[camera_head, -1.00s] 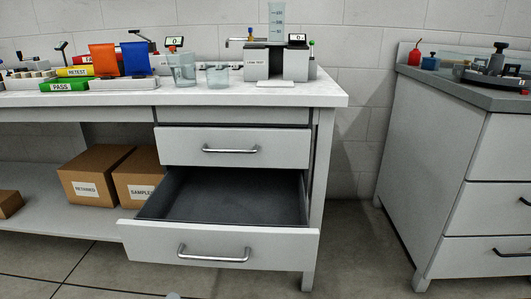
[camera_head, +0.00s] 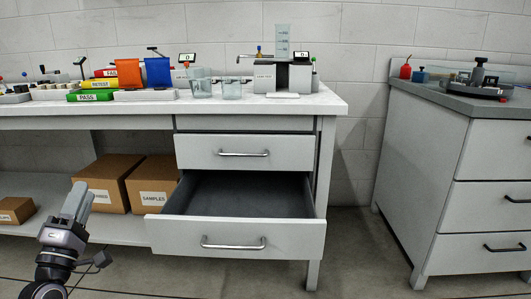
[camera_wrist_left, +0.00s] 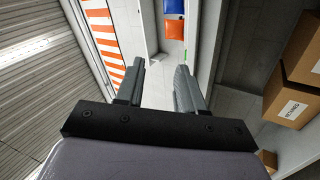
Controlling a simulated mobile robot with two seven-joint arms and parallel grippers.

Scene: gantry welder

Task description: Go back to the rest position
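My left gripper (camera_head: 78,202) shows at the lower left of the head view, in front of the lower shelf and pointing up. In the left wrist view its two fingers (camera_wrist_left: 158,88) stand apart with nothing between them. My right gripper is in neither current view. The lower drawer (camera_head: 235,238) of the white bench is pulled open, and its visible inside is empty. The drawer above it (camera_head: 200,151) is shut.
Cardboard boxes (camera_head: 152,185) sit on the lower shelf. A second cabinet (camera_head: 425,170) stands at right, with a floor gap between.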

